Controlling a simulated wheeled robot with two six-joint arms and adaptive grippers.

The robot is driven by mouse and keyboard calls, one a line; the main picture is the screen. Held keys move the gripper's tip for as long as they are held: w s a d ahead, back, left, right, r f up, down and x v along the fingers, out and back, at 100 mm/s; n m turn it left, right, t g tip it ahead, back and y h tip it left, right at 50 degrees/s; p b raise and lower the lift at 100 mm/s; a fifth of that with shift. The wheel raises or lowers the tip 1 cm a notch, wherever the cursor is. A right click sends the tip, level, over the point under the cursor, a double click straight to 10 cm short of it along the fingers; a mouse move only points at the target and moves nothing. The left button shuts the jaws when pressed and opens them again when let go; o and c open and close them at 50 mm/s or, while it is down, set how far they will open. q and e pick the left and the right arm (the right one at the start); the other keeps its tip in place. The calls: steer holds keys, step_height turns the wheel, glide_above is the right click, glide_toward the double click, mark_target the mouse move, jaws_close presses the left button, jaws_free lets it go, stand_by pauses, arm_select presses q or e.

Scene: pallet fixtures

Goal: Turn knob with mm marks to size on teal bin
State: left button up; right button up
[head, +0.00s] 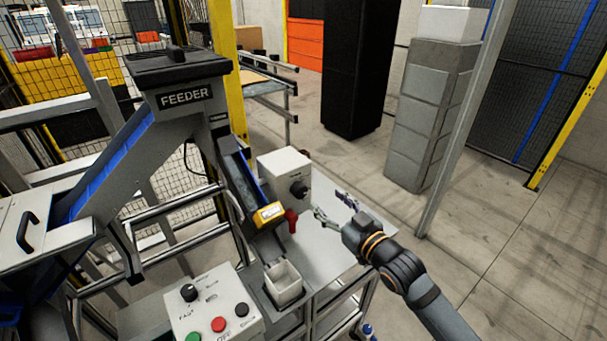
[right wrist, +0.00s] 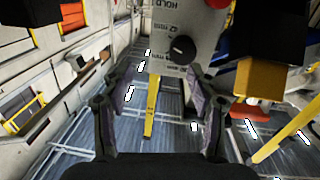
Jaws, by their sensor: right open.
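A white box (head: 284,170) stands on the grey cart top and carries a black knob (head: 299,191) on its right-hand face. In the right wrist view the open fingers (right wrist: 162,75) point toward the panel, with the knob beyond the fingertips. A small pale bin (head: 283,285) sits in front; no teal bin is clear. My left gripper is not in view.
A yellow block (head: 268,214) at the chute's end and a red part (head: 291,221) are close to the left of the gripper. A control panel (head: 213,307) with another black knob (head: 188,292) and buttons stands in front.

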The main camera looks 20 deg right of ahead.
mark_target(302, 194)
arm_select(q)
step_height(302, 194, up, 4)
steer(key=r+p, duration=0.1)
steer(key=p, duration=0.1)
arm_select(e)
steer(key=s+a+m+y, duration=0.1)
steer(key=s+m+y, duration=0.1)
steer(key=s, duration=0.2)
steer(key=w+b, duration=0.1)
steer(key=b, duration=0.3)
steer(key=w+a+f+b, duration=0.1)
steer(key=w+b, duration=0.1)
steer(key=b, duration=0.2)
steer(key=w+a+b, duration=0.1)
steer(key=w+b, duration=0.1)
steer(key=b, duration=0.2)
steer(key=shift+a+f, duration=0.1)
steer(key=shift+f, duration=0.1)
steer(key=x, duration=0.1)
steer(key=b+x, duration=0.1)
steer(key=x, duration=0.1)
steer(key=shift+w+r+b, duration=0.25)
steer(key=shift+r+b, duration=0.05)
steer(key=shift+b, duration=0.1)
steer(key=shift+w+a+r, duration=0.1)
steer(key=shift+w+a, duration=0.2)
steer(key=shift+w, duration=0.3)
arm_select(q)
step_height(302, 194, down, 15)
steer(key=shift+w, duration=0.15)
